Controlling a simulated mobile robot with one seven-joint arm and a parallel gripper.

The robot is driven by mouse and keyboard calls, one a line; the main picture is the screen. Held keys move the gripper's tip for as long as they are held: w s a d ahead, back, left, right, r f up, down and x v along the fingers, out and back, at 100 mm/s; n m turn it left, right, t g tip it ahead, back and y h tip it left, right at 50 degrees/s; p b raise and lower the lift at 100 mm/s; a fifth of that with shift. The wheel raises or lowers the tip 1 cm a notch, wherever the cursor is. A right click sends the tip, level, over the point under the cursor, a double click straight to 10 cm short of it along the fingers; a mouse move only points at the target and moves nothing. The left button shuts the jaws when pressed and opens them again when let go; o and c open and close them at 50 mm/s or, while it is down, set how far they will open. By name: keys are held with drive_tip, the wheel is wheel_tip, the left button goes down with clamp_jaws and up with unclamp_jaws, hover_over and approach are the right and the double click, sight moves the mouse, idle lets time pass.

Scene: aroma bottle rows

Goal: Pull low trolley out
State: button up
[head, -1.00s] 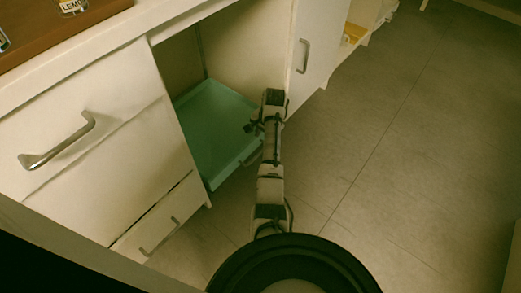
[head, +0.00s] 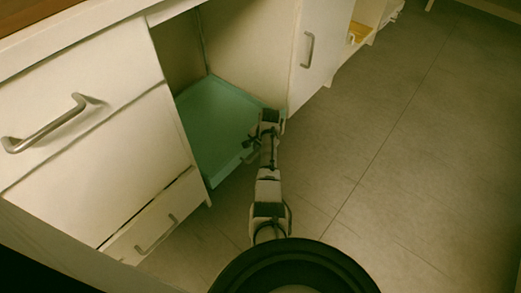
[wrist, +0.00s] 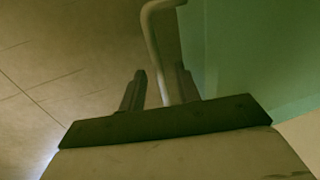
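The low trolley is a teal tray (head: 218,115) at the bottom of the open cabinet bay in the head view. Its teal surface also fills the right of the wrist view (wrist: 255,50). A pale bent bar handle (wrist: 158,40) stands at its front side. My gripper (wrist: 160,88) is at this handle, with the bar running down between its two fingers. A gap shows between the left finger and the bar; the bar lies closer to the right finger. In the head view my gripper (head: 250,150) is at the tray's right front edge, and hides the handle.
A drawer with a metal handle (head: 45,125) and a lower drawer (head: 155,225) are left of the bay. A cabinet door with a handle (head: 308,48) is on the right. The tiled floor (head: 420,150) to the right is clear.

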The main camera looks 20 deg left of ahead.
drive_tip(key=shift+c, duration=0.4)
clamp_jaws()
drive_tip(key=shift+d, duration=0.1)
